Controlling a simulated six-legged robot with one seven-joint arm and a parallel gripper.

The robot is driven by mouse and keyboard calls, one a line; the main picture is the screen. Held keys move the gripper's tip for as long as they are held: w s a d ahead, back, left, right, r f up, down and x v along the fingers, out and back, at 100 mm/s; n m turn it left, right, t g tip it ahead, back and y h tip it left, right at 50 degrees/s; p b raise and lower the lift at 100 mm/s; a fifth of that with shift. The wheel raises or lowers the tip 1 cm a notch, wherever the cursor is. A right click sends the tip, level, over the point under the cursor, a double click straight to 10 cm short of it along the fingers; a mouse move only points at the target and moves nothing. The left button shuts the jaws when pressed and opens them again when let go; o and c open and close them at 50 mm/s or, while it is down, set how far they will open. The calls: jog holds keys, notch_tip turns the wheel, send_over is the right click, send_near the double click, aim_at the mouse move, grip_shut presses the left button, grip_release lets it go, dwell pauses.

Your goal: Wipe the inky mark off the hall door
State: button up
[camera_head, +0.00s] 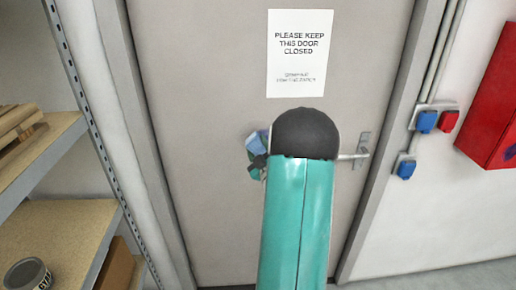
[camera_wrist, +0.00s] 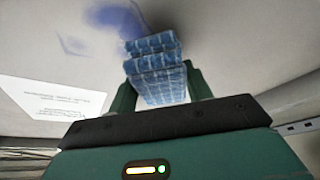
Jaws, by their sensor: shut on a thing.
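The hall door (camera_head: 200,110) is grey, with a white paper sign (camera_head: 300,55) and a lever handle (camera_head: 362,150) at its right. In the wrist view, a blue-violet inky mark (camera_wrist: 112,18) smears across the door surface, with a fainter patch to its left. My gripper (camera_wrist: 160,88) is shut on a folded blue checked cloth (camera_wrist: 155,62). The cloth's far end overlaps the mark's right end in the picture; I cannot tell whether it touches the door. In the head view, my arm hides most of the gripper (camera_head: 258,162), the cloth (camera_head: 257,142) shows partly, and I cannot make out the mark.
A shelf unit (camera_head: 60,135) with wood pieces and a tin (camera_head: 28,275) stands close at left. Blue and red sockets (camera_head: 427,121) and a red cabinet (camera_head: 490,110) with a blue patch are on the right wall. Some floor (camera_head: 440,278) is clear at lower right.

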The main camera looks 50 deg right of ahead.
jog(key=shift+w+d, duration=0.65)
jog(key=shift+d, duration=0.1)
dwell(0.5)
